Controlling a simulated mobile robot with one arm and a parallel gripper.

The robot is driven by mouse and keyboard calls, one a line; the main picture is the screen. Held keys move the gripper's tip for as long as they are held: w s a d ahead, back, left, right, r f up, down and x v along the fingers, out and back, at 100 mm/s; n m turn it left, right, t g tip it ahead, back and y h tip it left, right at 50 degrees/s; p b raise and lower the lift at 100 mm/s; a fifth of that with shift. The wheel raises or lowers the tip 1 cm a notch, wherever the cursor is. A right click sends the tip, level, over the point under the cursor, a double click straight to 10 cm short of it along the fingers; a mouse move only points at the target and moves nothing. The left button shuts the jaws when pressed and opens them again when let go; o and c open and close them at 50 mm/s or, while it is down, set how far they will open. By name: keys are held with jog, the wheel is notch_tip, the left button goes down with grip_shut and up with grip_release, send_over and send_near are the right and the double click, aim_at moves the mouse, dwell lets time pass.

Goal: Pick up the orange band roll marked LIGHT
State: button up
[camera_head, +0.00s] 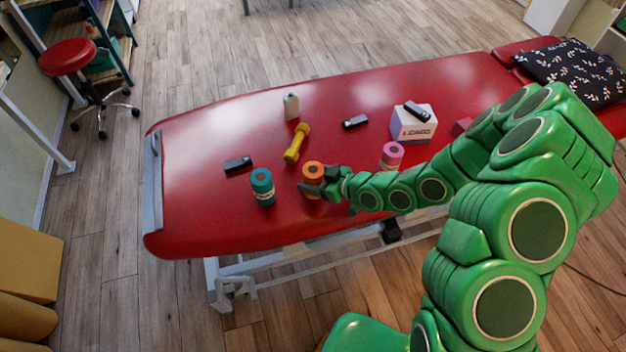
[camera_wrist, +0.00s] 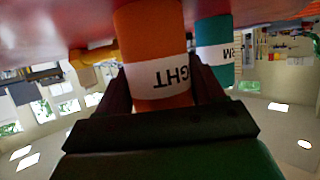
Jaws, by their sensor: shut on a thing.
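The orange band roll (camera_head: 313,174) stands upright on the red treatment table (camera_head: 215,215). In the wrist view the orange roll (camera_wrist: 152,45) appears upside down, with a white label whose letters "GHT" show. My gripper (camera_head: 318,184) is shut on the orange roll; in the wrist view its dark fingers (camera_wrist: 160,92) lie on either side of it. I cannot tell whether the roll is clear of the table. A teal band roll (camera_head: 262,187) stands just left of it and also shows in the wrist view (camera_wrist: 213,60).
A yellow dumbbell (camera_head: 296,143) lies behind the orange roll, with a pale bottle (camera_head: 291,106) farther back. A dark object (camera_head: 238,164) lies left. A pink roll (camera_head: 391,155) and white box (camera_head: 412,125) stand right, near my arm. The table's left end is clear.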

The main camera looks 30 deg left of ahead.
jog(key=c, duration=0.3)
jog(key=shift+r, duration=0.15)
jog(key=shift+r, duration=4.9)
